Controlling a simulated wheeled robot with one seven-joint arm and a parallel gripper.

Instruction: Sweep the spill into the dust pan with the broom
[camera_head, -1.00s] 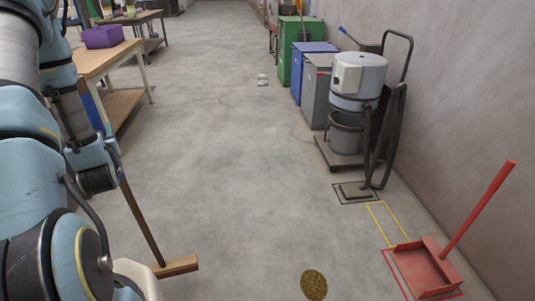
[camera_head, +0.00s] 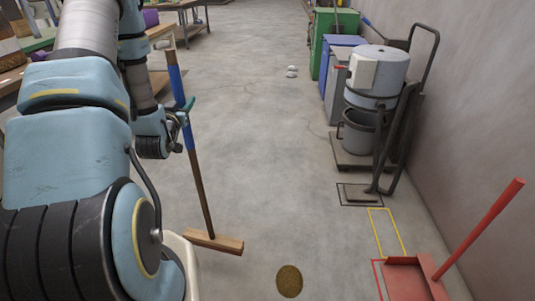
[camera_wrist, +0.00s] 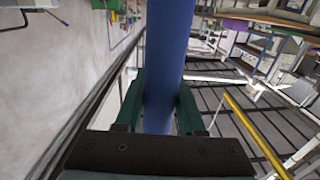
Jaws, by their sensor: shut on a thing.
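My gripper (camera_wrist: 160,112) is shut on the blue upper handle of the broom (camera_wrist: 172,45). In the head view my gripper (camera_head: 180,122) is partly hidden behind my arm. The broom (camera_head: 197,185) stands nearly upright, tilted slightly, its wooden head (camera_head: 214,242) low at the floor left of the spill; I cannot tell whether it touches. The spill (camera_head: 289,281) is a round brown patch of pellets on the concrete. The red dust pan (camera_head: 405,281) lies at the lower right, with its long red handle leaning up to the right.
A yellow floor outline (camera_head: 387,232) is beyond the dust pan. A grey drum machine (camera_head: 375,80) on a cart stands along the right wall, with blue (camera_head: 333,60) and green bins behind. Workbenches (camera_head: 188,8) are at the upper left. The middle floor is open.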

